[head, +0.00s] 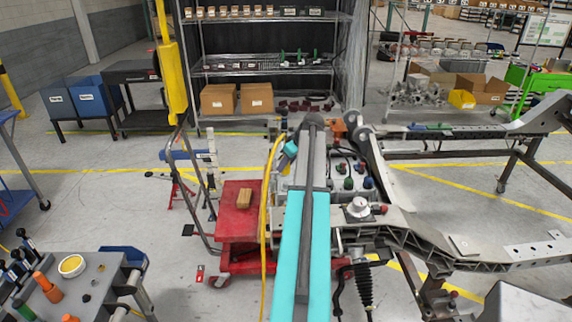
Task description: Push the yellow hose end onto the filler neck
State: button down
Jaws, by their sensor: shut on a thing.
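The yellow hose (268,195) rises from the bottom of the head view, left of my arm, and bends toward my wrist at its top. My gripper (277,130) is small and partly hidden at the far end of my arm, beside the hose's upper end. It is shut on the hose there; the fingers and the exact hose end are hard to make out. A round pale fitting (358,206) on the chassis to the right of my arm may be the filler neck, but I cannot tell for sure. It stands apart from the hose.
The grey chassis frame (480,258) fills the right side. A grey tool table (95,285) is at front left. Shelves (262,62) stand behind. Floor at left is partly clear.

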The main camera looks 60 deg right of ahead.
jog(key=b, duration=0.1)
send_over(286, 183)
jog(key=shift+a+f, duration=0.1)
jog(key=shift+f, duration=2)
jog(key=shift+r, duration=0.15)
jog(key=shift+s+b, duration=0.1)
jog(key=shift+b, duration=0.65)
jog(key=shift+f, duration=0.2)
jog(key=shift+f+b, duration=0.3)
jog(key=shift+b, duration=0.05)
jog(key=shift+f+b, duration=0.7)
jog(key=shift+f, duration=0.5)
jog(key=c, duration=1.3)
grip_release()
jog(key=shift+o, duration=0.2)
